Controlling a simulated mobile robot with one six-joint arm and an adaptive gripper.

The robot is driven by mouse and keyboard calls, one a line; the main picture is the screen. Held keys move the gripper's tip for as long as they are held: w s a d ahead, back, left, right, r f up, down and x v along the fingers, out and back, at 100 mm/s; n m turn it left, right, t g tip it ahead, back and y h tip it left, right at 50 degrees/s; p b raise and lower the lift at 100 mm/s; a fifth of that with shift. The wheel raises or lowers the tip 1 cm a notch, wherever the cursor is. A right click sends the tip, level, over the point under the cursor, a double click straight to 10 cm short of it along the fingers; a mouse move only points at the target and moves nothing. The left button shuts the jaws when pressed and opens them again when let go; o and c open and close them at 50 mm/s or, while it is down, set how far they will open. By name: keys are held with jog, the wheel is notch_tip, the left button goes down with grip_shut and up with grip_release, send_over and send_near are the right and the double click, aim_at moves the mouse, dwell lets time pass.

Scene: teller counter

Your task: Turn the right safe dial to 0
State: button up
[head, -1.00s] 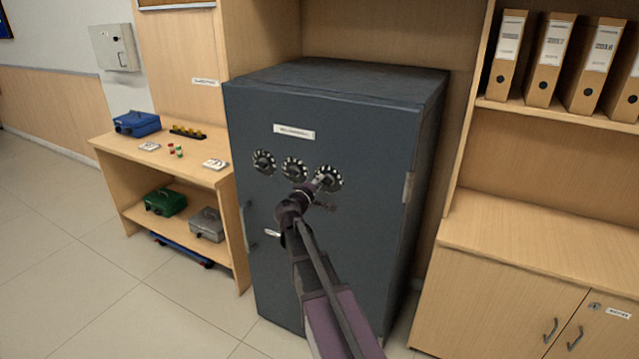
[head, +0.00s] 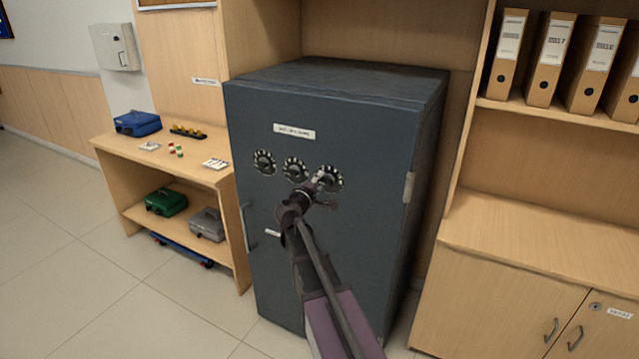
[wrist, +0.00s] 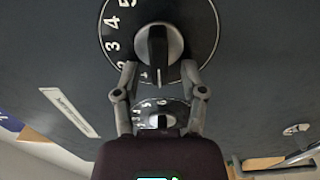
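The dark grey safe (head: 380,125) has three black dials with white numerals in a row on its door. The right safe dial (head: 333,179) is partly covered by my gripper (head: 317,184) in the head view. In the wrist view, the right dial (wrist: 196,25) fills the top, with numerals such as 3, 4 and 5 at its left. Its silver knob with a black bar (wrist: 158,48) points down in the picture. My gripper (wrist: 159,72) is open, its two fingers apart on either side of the bar's lower end. I cannot tell whether they touch the knob.
The middle dial (head: 295,168) and left dial (head: 264,162) sit beside the right one; the middle dial also shows between my fingers in the wrist view (wrist: 148,107). A door handle (head: 246,228) is lower left. A wooden shelf unit (head: 110,147) stands left, a cabinet (head: 490,270) right.

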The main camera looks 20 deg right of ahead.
jog(key=v, duration=1.2)
dwell(0.3)
jog(key=shift+s, duration=0.1)
dwell(0.3)
